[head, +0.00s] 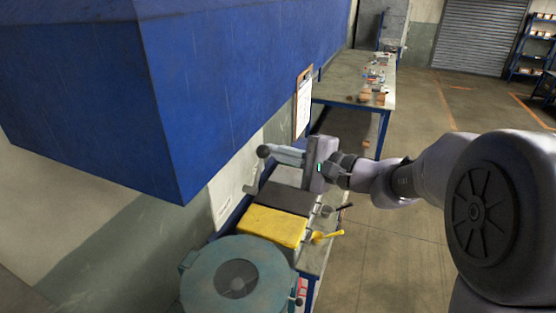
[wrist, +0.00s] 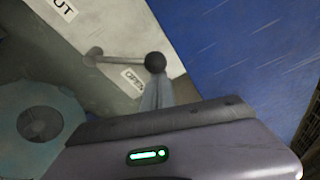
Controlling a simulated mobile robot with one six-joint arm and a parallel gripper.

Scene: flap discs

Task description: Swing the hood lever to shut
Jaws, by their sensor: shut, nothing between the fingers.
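The hood lever is a thin grey rod with a dark ball knob (head: 264,151) on the wall below the blue hood. In the wrist view the knob (wrist: 155,62) is at the right end of the rod, and the pivot (wrist: 93,55) is on the pale plate to the left. The rod lies just above the OPEN label (wrist: 133,83); a label ending in "UT" (wrist: 64,8) is at the top left. My gripper (head: 287,155) is shut and empty, its fingertips (wrist: 157,95) right at the knob. I cannot tell whether they touch it.
The large blue hood (head: 110,90) overhangs the bench close to my gripper. Below are a dark block (head: 285,197), a yellow block (head: 272,226) and a round teal machine (head: 236,278). A cluttered table (head: 340,91) stands behind. Open floor lies right.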

